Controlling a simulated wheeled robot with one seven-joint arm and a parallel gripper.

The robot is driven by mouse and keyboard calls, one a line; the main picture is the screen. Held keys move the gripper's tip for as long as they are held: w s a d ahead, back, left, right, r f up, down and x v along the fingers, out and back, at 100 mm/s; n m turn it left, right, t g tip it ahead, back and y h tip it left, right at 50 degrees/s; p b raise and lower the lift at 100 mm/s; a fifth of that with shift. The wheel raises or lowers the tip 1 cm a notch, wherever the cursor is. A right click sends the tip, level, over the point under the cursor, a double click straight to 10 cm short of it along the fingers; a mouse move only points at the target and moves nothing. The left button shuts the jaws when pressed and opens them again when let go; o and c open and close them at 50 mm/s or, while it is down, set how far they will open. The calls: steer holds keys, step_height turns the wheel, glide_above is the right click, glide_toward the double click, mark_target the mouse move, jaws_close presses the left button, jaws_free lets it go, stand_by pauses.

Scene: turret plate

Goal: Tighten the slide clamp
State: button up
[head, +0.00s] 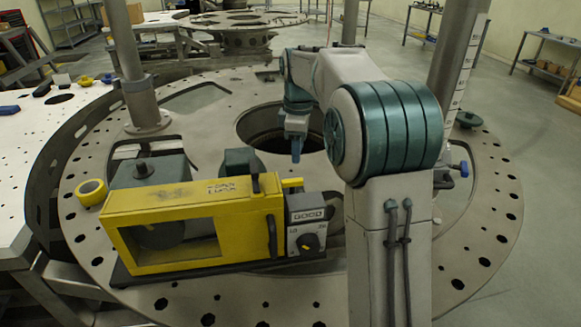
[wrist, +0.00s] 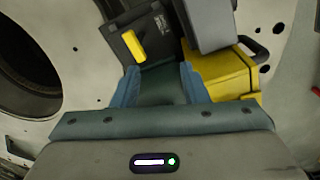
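My gripper (head: 297,150) hangs above the plate by the large round opening, behind the yellow machine. In the wrist view its two blue fingers (wrist: 159,72) stand apart. A dark green surface shows between them; I cannot tell whether they touch it. The yellow machine (head: 190,204) has dark lettering on top, too small to read surely. A yellow lever (head: 292,182) sticks out behind its right end; a yellow lever on a dark block (wrist: 133,46) shows beyond the fingertips in the wrist view. I cannot tell for sure which part is the slide clamp.
A grey control box with a black knob (head: 308,242) is at the machine's right end. A dark green housing (head: 240,160) stands behind the machine. A yellow tape roll (head: 91,191) lies on the round plate (head: 480,262). Posts rise left (head: 128,60) and right.

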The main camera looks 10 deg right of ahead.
mark_target(292, 180)
steer(key=w+n+p, duration=0.2)
steer(key=w+n, duration=0.2)
steer(key=w, duration=0.3)
steer(key=shift+g, duration=0.3)
steer(key=f, duration=0.9)
steer(key=f+p, duration=0.1)
steer(key=f, duration=0.4)
steer(key=shift+s+f, duration=0.25)
jaws_close()
